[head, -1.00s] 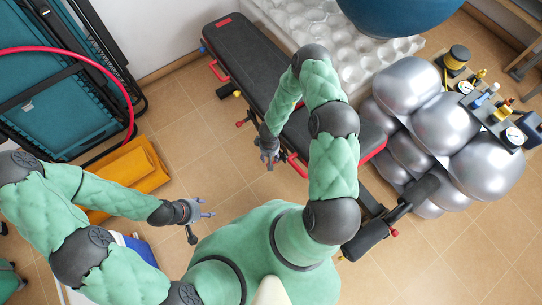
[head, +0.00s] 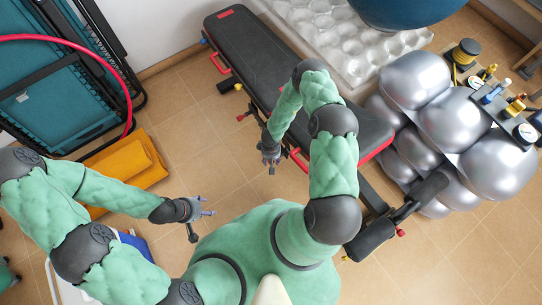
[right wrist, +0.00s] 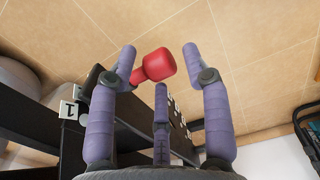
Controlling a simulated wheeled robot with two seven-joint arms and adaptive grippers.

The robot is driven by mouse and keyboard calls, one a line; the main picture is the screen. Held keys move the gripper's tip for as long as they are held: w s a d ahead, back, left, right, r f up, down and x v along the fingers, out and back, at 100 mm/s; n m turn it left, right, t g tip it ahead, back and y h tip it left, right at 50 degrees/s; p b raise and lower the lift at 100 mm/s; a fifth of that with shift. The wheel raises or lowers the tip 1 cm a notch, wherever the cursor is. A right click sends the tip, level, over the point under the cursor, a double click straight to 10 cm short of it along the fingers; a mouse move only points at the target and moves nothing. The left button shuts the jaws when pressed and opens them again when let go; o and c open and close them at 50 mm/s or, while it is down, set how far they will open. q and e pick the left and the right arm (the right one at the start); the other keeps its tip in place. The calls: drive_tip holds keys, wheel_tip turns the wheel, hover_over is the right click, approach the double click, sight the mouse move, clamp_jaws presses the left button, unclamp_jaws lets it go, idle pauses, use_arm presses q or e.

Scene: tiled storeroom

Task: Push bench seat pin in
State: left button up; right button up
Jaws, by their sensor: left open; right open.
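The black bench seat (head: 262,70) lies diagonally across the head view. In the right wrist view, a red knob-headed pin (right wrist: 158,64) projects from a dark bar (right wrist: 70,135) with white number plates. My right gripper (right wrist: 159,55) is open, with its purple fingers spread around the red knob. I cannot tell whether any finger touches it. In the head view this gripper (head: 271,159) is beside the bench's near side, and I cannot make out the knob there. My left gripper (head: 204,212) is open and empty above the floor, away from the bench.
Silver balls (head: 446,120) are stacked right of the bench, beside a rack of gauges (head: 505,105). A blue ball (head: 405,10) and white bubbled mat (head: 325,35) lie behind it. An orange cushion (head: 130,165) is at left. Tiled floor (head: 195,115) is free between cushion and bench.

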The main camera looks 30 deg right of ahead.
clamp_jaws()
drive_tip(key=shift+s+a, duration=0.1)
drive_tip(key=shift+a, duration=0.5)
unclamp_jaws()
drive_tip(key=shift+d, duration=0.1)
drive_tip(key=shift+r, duration=0.25)
wheel_tip(320, 180, up, 11)
drive_tip(key=shift+r, duration=0.2)
